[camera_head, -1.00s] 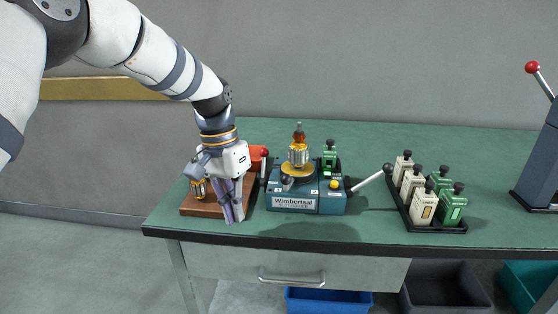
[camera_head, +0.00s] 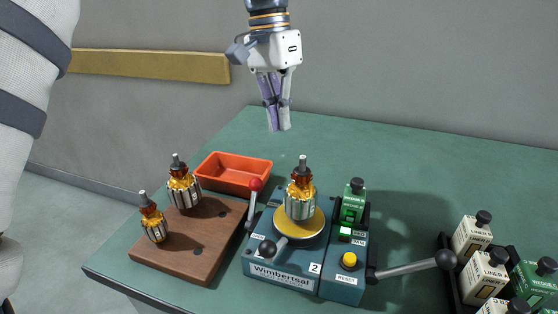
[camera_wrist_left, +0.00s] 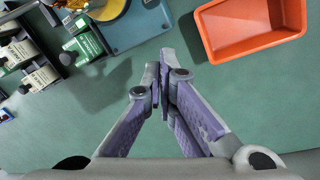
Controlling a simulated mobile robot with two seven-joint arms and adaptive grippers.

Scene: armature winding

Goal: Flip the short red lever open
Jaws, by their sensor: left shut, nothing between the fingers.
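The short red lever (camera_head: 253,205) has a red ball knob and a grey stem. It stands roughly upright at the left side of the blue Wimbertsal winding machine (camera_head: 282,285). An armature (camera_head: 300,201) with a copper winding stands on the machine's yellow disc. My left gripper (camera_head: 278,129) is shut and empty, hanging in the air behind and above the machine, well clear of the lever. In the left wrist view its closed fingers (camera_wrist_left: 160,72) point over bare table, between the machine (camera_wrist_left: 125,35) and the orange tray. The lever cannot be made out there. My right gripper is not in view.
The orange tray (camera_head: 234,181) lies left of the machine, behind a wooden board (camera_head: 190,263) bearing two armatures. A black-knobbed lever (camera_head: 408,267) sticks out right, another (camera_head: 283,246) in front. White and green bottle-like units stand in a rack (camera_head: 458,292) at right. The far table is clear.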

